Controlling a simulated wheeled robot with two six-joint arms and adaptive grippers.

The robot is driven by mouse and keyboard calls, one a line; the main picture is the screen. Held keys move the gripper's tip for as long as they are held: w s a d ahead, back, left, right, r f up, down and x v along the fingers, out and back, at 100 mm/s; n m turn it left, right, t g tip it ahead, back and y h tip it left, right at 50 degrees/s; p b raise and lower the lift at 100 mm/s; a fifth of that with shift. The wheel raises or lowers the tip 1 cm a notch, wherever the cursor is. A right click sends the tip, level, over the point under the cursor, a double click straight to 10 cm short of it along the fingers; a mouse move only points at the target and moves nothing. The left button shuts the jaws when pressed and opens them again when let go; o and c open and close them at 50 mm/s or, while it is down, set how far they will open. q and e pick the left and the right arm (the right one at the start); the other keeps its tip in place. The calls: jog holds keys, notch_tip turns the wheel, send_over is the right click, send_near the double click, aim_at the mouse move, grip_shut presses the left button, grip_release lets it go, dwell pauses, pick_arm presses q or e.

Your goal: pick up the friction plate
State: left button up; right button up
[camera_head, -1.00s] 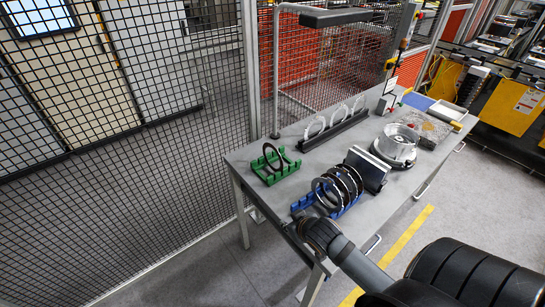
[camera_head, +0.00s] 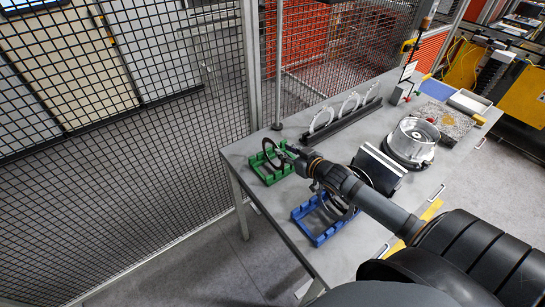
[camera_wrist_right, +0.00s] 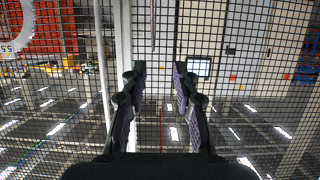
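A dark, thin ring, a friction plate (camera_head: 266,151), stands upright in the green rack (camera_head: 264,177) at the table's left end. My right gripper (camera_head: 286,150) is beside its right side in the head view; I cannot tell whether they touch. In the right wrist view my right gripper (camera_wrist_right: 160,85) has its two fingers apart, with nothing visible between them. More dark rings (camera_head: 340,208) stand in the blue rack (camera_head: 318,238), partly hidden behind my right arm. My left gripper is not in view.
Pale rings (camera_head: 321,120) stand in a black rack (camera_head: 335,130) at the back of the table (camera_head: 247,148). A silver round housing (camera_head: 414,138) and a dark angled block (camera_head: 378,168) are to the right. A mesh fence (camera_head: 130,190) runs behind the table.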

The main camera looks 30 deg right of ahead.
aim_at(273, 142)
jog(key=w, duration=0.1)
jog(key=w+f, duration=0.2)
jog(key=shift+w+d, duration=0.25)
jog(key=shift+d, duration=0.05)
jog(key=x, duration=0.5)
jog(key=shift+w+a+r, duration=0.1)
jog(key=shift+w+r, duration=0.15)
jog(key=shift+w, duration=0.15)
jog(key=shift+w+f, duration=0.1)
jog(key=shift+w, duration=0.05)
jog(key=shift+c, duration=0.2)
jog(key=shift+s, duration=0.25)
jog(key=shift+c, duration=1.2)
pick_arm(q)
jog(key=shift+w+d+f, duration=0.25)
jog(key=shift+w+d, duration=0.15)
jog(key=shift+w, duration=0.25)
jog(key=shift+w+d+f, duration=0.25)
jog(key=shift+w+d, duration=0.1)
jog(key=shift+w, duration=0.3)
pick_arm(e)
jog(key=shift+w, duration=0.1)
grip_shut()
